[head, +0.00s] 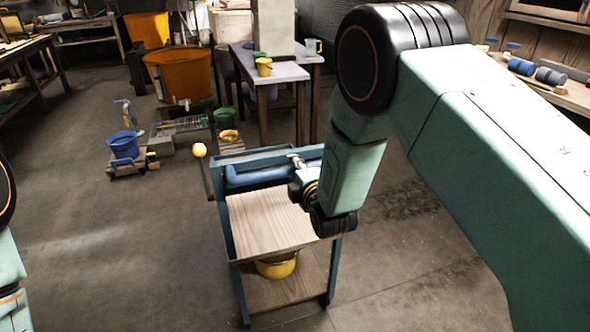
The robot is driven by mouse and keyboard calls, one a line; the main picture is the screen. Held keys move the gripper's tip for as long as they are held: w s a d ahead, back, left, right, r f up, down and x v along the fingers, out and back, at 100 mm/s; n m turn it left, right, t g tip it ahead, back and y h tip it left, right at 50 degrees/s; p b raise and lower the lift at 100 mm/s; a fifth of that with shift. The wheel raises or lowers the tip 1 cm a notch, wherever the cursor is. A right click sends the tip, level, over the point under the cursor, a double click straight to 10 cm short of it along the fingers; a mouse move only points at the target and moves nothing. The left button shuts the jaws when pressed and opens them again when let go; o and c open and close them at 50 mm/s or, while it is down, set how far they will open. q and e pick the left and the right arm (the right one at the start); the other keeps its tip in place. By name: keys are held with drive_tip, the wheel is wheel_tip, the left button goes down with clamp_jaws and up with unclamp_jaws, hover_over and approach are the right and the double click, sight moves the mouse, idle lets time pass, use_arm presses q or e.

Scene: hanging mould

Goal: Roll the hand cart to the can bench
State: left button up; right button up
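The hand cart (268,221) stands on the floor in front of me. It has a blue-green frame, a wooden top tray and a lower wooden shelf. A blue padded roll (256,176) lies across its far end. My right gripper (296,161) is at the cart's far right end, beside the roll; my own wrist partly hides it. I cannot tell if its fingers are closed on the frame. A grey-topped bench (283,73) with small yellow and green cans stands beyond the cart. My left arm shows only at the left edge; its gripper is out of view.
A yellow pot (276,265) sits on the cart's lower shelf. Left of the bench are a large orange tub (180,76) and a green bucket (224,118). A blue bucket (123,145) stands on a low trolley at left. The floor left of the cart is clear.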

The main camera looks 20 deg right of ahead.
clamp_jaws()
drive_tip(key=shift+w+f, duration=0.1)
idle(0.7)
